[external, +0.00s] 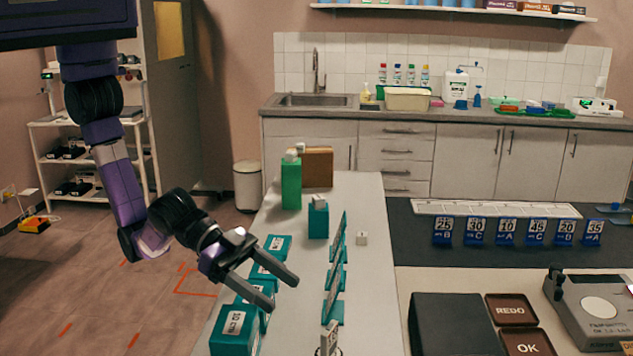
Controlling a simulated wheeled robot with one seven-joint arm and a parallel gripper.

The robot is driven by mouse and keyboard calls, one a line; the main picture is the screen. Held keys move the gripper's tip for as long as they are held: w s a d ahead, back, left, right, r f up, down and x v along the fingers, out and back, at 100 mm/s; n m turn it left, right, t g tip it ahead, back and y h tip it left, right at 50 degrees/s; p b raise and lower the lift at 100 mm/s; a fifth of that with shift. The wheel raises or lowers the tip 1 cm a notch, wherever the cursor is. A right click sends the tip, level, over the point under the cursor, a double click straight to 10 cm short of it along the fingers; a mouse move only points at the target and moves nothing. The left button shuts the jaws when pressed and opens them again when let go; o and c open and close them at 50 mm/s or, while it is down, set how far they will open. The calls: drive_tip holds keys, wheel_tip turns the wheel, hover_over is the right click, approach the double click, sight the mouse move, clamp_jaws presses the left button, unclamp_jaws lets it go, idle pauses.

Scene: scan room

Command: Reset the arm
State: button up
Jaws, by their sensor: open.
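My gripper (283,290) is open and empty, its two long fingers spread apart. It hangs over the left part of the white table (367,240), above or just in front of several teal boxes with white labels. My purple and black arm comes down from the upper left. The nearest labelled box (233,332) stands at the table's front left, and another (277,245) lies farther back. The fingers partly cover the boxes in between. I cannot tell whether the fingers touch any box.
A row of upright teal panels (335,275) stands right of my gripper. A tall green bottle (291,182), a teal container (318,218) and a brown box (317,166) stand farther back. Numbered blue cards (507,231) and REDO and OK pads (527,343) are at right. Open floor lies left.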

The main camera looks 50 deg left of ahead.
wheel_tip(320, 180, up, 6)
drive_tip(key=s+m+h, duration=0.1)
drive_tip(key=s+h, duration=0.1)
drive_tip(key=h, duration=0.1)
drive_tip(key=w+a+f+n+t+y, duration=0.1)
drive_tip(key=w+a+f+n+t, duration=0.15)
drive_tip(key=w+a, duration=0.65)
drive_tip(key=w+a+f+n+t, duration=0.1)
drive_tip(key=w+a+f+t, duration=0.2)
drive_tip(key=a, duration=1.1)
drive_tip(key=w+a+f+n+t+y, duration=0.1)
drive_tip(key=w+a+f+n+t, duration=0.3)
drive_tip(key=a, duration=0.8)
drive_tip(key=s+a+n+t+y, duration=0.15)
drive_tip(key=a+y, duration=0.45)
drive_tip(key=a, duration=1)
drive_tip(key=s+a+f+n+g+y, duration=0.1)
drive_tip(key=s+a+f+n+y, duration=0.3)
drive_tip(key=s+a+y, duration=0.3)
drive_tip(key=s+a+n, duration=0.1)
drive_tip(key=a, duration=0.4)
drive_tip(key=shift+s+f, duration=0.3)
